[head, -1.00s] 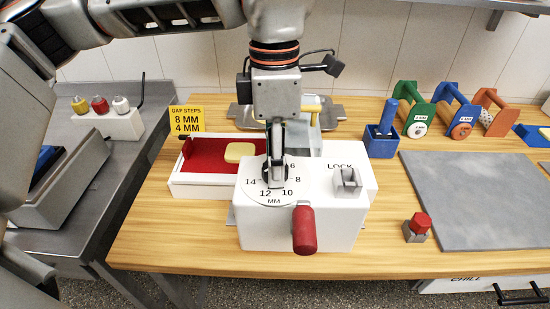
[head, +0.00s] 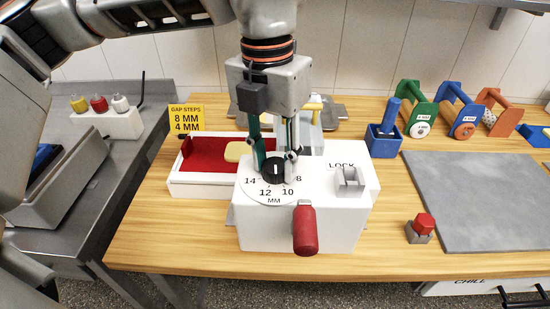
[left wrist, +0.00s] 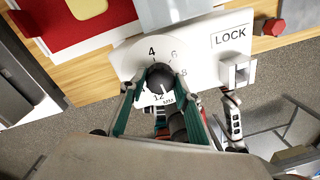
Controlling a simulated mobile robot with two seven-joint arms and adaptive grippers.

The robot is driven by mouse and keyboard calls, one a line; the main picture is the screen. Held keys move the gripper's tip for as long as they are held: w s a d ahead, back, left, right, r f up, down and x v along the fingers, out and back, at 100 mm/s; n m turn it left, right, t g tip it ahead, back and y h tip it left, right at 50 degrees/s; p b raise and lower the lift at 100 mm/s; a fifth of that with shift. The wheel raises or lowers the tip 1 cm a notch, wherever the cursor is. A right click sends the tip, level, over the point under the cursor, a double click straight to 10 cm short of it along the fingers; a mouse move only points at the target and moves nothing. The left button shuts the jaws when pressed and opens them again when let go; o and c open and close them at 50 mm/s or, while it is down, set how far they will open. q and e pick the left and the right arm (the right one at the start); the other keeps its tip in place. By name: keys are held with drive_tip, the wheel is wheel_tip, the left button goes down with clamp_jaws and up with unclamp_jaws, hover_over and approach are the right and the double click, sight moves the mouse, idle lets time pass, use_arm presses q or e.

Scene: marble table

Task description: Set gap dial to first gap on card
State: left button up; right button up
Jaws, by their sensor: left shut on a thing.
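The gap dial's black knob (head: 275,171) stands on a white round scale (head: 262,187) on top of the white machine (head: 300,222). It also shows in the left wrist view (left wrist: 160,76), with 4, 6, 8 and 12 visible around it. My left gripper (head: 275,162) comes down from above, shut on the knob, with a finger on either side. The yellow card (head: 187,119) behind the machine reads "GAP STEPS 8 MM, 4 MM", with 8 MM first. My right gripper is not in view.
A red-handled lever (head: 305,230) sticks out at the machine's front. A grey block (head: 349,182) sits by the LOCK label. A red-lined tray (head: 205,156) with a yellow slab (head: 236,151) adjoins at left. A blue holder (head: 382,142) stands at right.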

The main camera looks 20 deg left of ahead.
sight(272, 167)
use_arm(q)
drive_tip(key=n+b, duration=0.1)
drive_tip(key=n, duration=1)
drive_tip(key=shift+t, duration=0.3)
drive_tip(key=shift+n+b, duration=0.3)
drive_tip(key=shift+n, duration=1.6)
drive_tip(key=shift+c, duration=0.2)
drive_tip(key=o, duration=1.1)
drive_tip(key=shift+o, duration=0.2)
wheel_tip(272, 167, up, 12)
drive_tip(key=shift+s, duration=0.35)
